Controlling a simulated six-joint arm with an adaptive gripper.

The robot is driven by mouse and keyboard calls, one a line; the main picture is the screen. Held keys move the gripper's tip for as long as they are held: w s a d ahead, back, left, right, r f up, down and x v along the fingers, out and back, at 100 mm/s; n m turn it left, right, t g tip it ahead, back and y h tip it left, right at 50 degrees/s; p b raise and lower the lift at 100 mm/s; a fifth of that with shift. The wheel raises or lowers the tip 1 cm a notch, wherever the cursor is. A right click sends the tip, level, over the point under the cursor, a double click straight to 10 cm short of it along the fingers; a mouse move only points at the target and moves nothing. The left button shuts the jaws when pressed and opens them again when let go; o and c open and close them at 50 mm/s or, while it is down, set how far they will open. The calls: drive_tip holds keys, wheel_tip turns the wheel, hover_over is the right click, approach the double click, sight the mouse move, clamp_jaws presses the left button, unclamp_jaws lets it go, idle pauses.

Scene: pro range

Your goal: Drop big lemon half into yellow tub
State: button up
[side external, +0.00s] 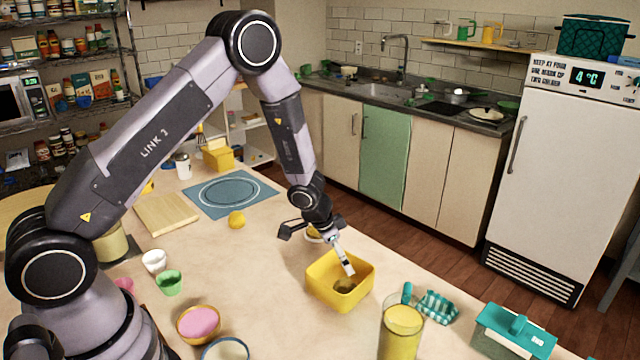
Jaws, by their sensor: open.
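The yellow tub (318,287) stands on the counter, open at the top, right of the picture's middle. A small dark yellowish thing (345,286) lies inside it; I cannot tell what it is. My gripper (318,247) is open, pointing down at the tub's back-left edge, with one pale finger over the tub. A yellow lemon-like fruit (237,220) sits on the counter farther left, apart from my gripper.
A blue mat (225,193) and a wooden board (167,214) lie behind left. Small cups and a pink-filled bowl (199,323) stand at front left.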

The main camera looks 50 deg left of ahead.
drive_tip(key=v, duration=0.8)
drive_tip(key=shift+r, duration=0.2)
drive_tip(key=s+a+r+n+t+y, duration=0.1)
drive_tip(key=s+a+r+y, duration=0.15)
drive_tip(key=r, duration=0.45)
drive_tip(key=s+a+r+n+t+y, duration=0.1)
drive_tip(key=s+a+r+n, duration=0.15)
drive_tip(key=r, duration=0.45)
drive_tip(key=s+a+r+n+t+y, duration=0.1)
drive_tip(key=s+a+r+y, duration=0.2)
drive_tip(key=r, duration=0.4)
drive_tip(key=s+d+r+h, duration=0.1)
drive_tip(key=s+d+h, duration=0.1)
drive_tip(key=s, duration=0.8)
drive_tip(key=s+d+r+g+h, duration=0.1)
drive_tip(key=s+d+r+h, duration=0.1)
drive_tip(key=s, duration=0.8)
drive_tip(key=shift+d+r+n+g, duration=0.3)
drive_tip(key=shift+d+n, duration=0.05)
